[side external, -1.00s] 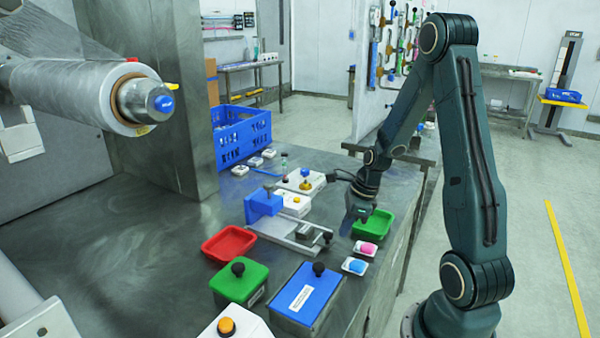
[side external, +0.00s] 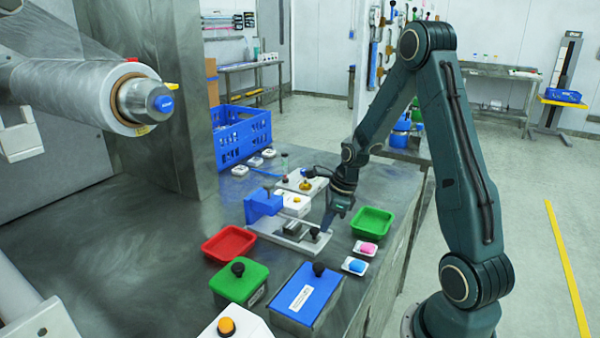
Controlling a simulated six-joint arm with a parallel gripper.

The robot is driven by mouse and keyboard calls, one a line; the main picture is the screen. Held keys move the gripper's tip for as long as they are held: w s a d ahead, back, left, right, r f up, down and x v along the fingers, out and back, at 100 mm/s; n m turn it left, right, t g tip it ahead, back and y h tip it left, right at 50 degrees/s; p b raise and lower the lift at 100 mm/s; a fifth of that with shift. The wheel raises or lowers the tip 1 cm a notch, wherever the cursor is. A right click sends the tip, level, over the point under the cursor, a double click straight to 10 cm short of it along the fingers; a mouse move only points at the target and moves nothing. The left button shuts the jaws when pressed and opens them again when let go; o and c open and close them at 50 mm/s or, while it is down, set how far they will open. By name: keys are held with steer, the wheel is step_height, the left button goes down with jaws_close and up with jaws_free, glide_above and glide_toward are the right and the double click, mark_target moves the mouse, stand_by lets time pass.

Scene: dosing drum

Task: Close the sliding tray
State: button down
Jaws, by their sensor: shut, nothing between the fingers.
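The sliding tray (side external: 293,229) is a small grey metal piece with a dark knob (side external: 314,232) at its right end. It sits on a pale metal base (side external: 285,240) that runs out from a blue upright housing (side external: 262,205). A gap shows between the tray's grey block and the housing. My gripper (side external: 327,226) is shut and empty, pointing down right beside the knob at the tray's outer end. It seems to touch the knob, but the contact is too small to be sure.
A red tray (side external: 229,244), a green lidded box (side external: 239,283) and a blue lidded box (side external: 306,295) stand in front. A green tray (side external: 372,221) and two small dishes lie to the right. The left bench is clear.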

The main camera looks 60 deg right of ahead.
mark_target(300, 223)
steer(key=w, duration=0.8)
steer(key=shift+a, duration=0.1)
steer(key=shift+s+d+r, duration=0.15)
steer(key=shift+s+d, duration=0.15)
steer(key=shift+s, duration=0.2)
steer(key=s, duration=0.1)
steer(key=s+d, duration=0.1)
steer(key=s, duration=0.1)
steer(key=shift+d+r, duration=0.3)
steer(key=v, duration=0.9)
steer(key=shift+r, duration=0.35)
steer(key=shift+r, duration=0.1)
